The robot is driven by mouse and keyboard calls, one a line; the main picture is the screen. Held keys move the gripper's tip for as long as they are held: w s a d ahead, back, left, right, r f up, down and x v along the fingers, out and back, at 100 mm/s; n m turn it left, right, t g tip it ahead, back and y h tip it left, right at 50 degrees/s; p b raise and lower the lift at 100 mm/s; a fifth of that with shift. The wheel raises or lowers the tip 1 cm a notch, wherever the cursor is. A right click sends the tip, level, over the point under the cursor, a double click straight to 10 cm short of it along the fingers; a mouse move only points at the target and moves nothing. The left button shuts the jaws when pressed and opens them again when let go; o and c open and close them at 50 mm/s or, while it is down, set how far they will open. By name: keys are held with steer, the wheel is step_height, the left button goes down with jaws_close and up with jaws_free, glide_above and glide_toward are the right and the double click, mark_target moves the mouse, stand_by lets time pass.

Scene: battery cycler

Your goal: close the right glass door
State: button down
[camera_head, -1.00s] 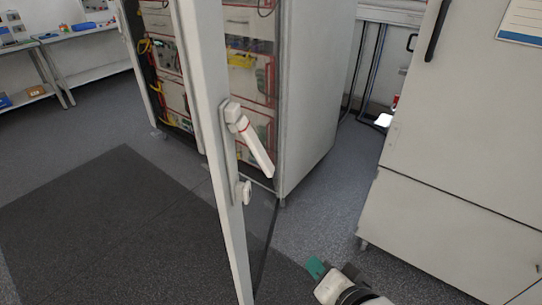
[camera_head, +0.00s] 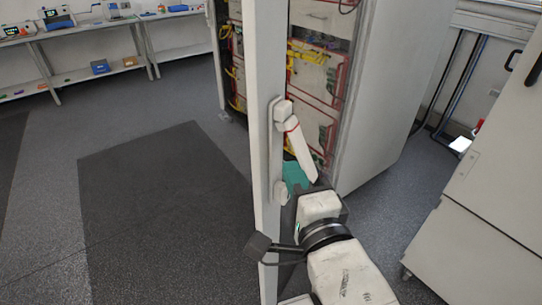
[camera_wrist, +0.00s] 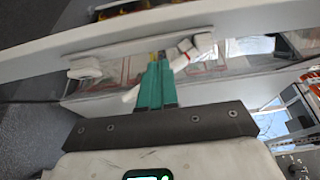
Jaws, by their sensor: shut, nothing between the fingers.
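The right glass door stands open, its white frame (camera_head: 262,130) running upright in front of the cabinet (camera_head: 385,90). A white lever handle (camera_head: 299,145) is on the frame and hangs slanted down to the right. My gripper (camera_head: 296,176), with green fingers, is just below the handle and right of the frame; my arm partly covers the lower frame. In the wrist view, the shut green fingers (camera_wrist: 156,80) point at the door frame (camera_wrist: 215,18) and handle (camera_wrist: 180,55). They overlap the handle in the picture; I cannot tell whether they touch it.
Racks with red-edged panels and yellow cables (camera_head: 315,75) fill the cabinet. A pale cabinet (camera_head: 490,200) stands at the right. Shelving with devices (camera_head: 90,50) is at the back left. The dark floor mat (camera_head: 165,220) left of the door is clear.

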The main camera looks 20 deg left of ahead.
mark_target(263, 149)
steer(key=shift+w+a+p, duration=0.15)
steer(key=shift+w+a, duration=0.25)
steer(key=shift+a, duration=0.4)
steer(key=shift+w+a+p, duration=0.1)
steer(key=shift+w+a, duration=0.35)
steer(key=shift+a, duration=0.4)
steer(key=shift+w+a+p, duration=0.15)
steer(key=shift+w+a, duration=0.25)
steer(key=shift+a, duration=0.4)
steer(key=shift+a, duration=0.1)
